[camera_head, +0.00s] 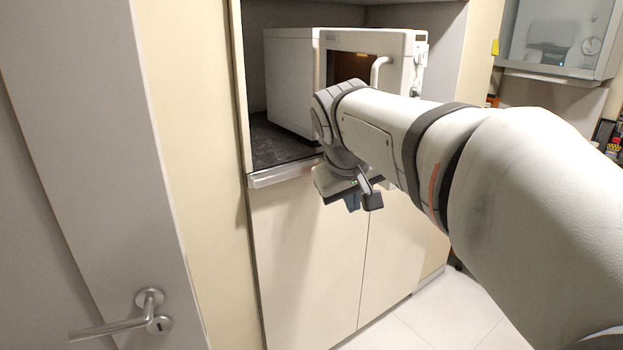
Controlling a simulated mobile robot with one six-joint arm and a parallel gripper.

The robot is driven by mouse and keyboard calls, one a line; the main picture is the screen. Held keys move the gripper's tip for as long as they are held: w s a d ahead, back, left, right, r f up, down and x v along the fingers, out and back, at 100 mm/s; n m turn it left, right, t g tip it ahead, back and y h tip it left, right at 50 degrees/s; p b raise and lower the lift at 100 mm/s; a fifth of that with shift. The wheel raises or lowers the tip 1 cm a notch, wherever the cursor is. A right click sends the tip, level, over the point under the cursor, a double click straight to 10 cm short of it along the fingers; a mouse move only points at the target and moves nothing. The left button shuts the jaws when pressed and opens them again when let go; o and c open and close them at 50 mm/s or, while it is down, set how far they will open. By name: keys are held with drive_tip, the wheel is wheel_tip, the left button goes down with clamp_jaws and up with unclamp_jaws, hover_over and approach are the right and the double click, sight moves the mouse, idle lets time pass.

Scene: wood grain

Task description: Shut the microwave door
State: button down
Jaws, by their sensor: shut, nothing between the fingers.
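The white microwave (290,78) stands on a dark shelf inside a cabinet niche. Its door (347,41) has a dark window with a brownish glow and a pale vertical handle (378,72). The door looks nearly flush with the front, but I cannot tell whether it is fully shut. My arm hides the lower part of the microwave front. My gripper (362,199) is shut and empty, with dark fingers. In the picture it is below the microwave, in front of the cabinet, and apart from the handle.
The dark shelf (277,143) has a metal front edge (283,175), above pale cabinet doors (308,255). A grey door with a lever handle (115,328) is at the left. A glass-fronted appliance (560,35) hangs at the upper right. The tiled floor (455,315) looks clear.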

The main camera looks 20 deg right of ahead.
drive_tip(key=w+d+r+h, duration=0.2)
drive_tip(key=w+d+r, duration=0.1)
drive_tip(key=w+r, duration=0.25)
drive_tip(key=w+d+f+p, duration=0.1)
drive_tip(key=w+d+f, duration=0.3)
drive_tip(key=d+f, duration=0.3)
drive_tip(key=shift+w+d+t, duration=0.35)
drive_tip(key=shift+w+t, duration=0.05)
